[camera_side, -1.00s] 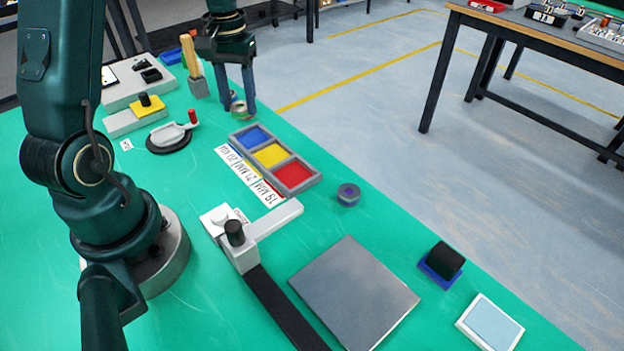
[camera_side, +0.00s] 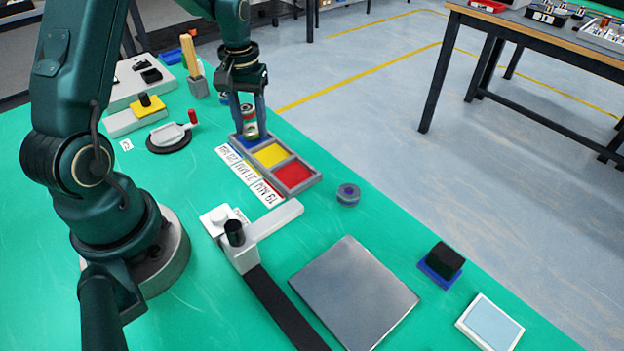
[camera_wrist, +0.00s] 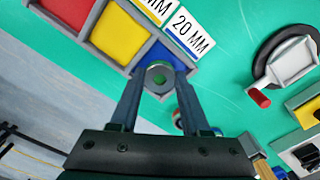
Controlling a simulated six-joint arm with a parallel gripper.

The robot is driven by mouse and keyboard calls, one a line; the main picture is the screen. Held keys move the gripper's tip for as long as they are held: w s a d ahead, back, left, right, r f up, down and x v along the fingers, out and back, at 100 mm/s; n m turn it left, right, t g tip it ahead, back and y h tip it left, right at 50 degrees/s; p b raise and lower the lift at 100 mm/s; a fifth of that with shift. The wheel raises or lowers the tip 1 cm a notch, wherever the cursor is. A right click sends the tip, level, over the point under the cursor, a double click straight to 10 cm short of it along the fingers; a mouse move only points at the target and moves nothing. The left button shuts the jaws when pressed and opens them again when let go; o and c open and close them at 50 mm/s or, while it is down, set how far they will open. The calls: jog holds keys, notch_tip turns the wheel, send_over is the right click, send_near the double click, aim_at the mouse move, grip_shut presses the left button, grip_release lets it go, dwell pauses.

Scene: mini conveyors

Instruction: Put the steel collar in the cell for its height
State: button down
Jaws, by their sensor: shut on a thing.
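My gripper (camera_side: 249,125) is shut on a grey steel collar (camera_side: 249,111) with a coloured end. In the wrist view, the collar (camera_wrist: 158,77) shows as a grey ring with a green centre between the fingertips, over the blue cell. The three-cell tray (camera_side: 322,178) has a blue cell (camera_wrist: 160,56), a yellow cell (camera_side: 271,155) and a red cell (camera_side: 293,175). In the wrist view, the label 20 MM (camera_wrist: 189,32) lies beside the blue cell. My fingers partly hide the blue cell, and I cannot tell whether the collar touches its floor.
Another collar (camera_side: 348,194) stands on the green mat right of the tray. One more (camera_side: 225,98) sits behind my gripper. The yellow and red cells look empty.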

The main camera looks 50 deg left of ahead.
aim_at(251, 128)
jog(key=shift+f, duration=0.35)
jog(key=shift+c, duration=1.9)
grip_release()
notch_tip(251, 128, up, 12)
jog(key=r, duration=0.1)
jog(key=s+d+r+m+t, duration=0.1)
jog(key=s+d+m+t, duration=0.4)
jog(key=s+d, duration=0.7)
jog(key=d+m, duration=0.2)
jog(key=d, duration=0.2)
jog(key=shift+r+t, duration=0.15)
jog(key=shift+t, duration=0.15)
jog(key=shift+d, duration=0.1)
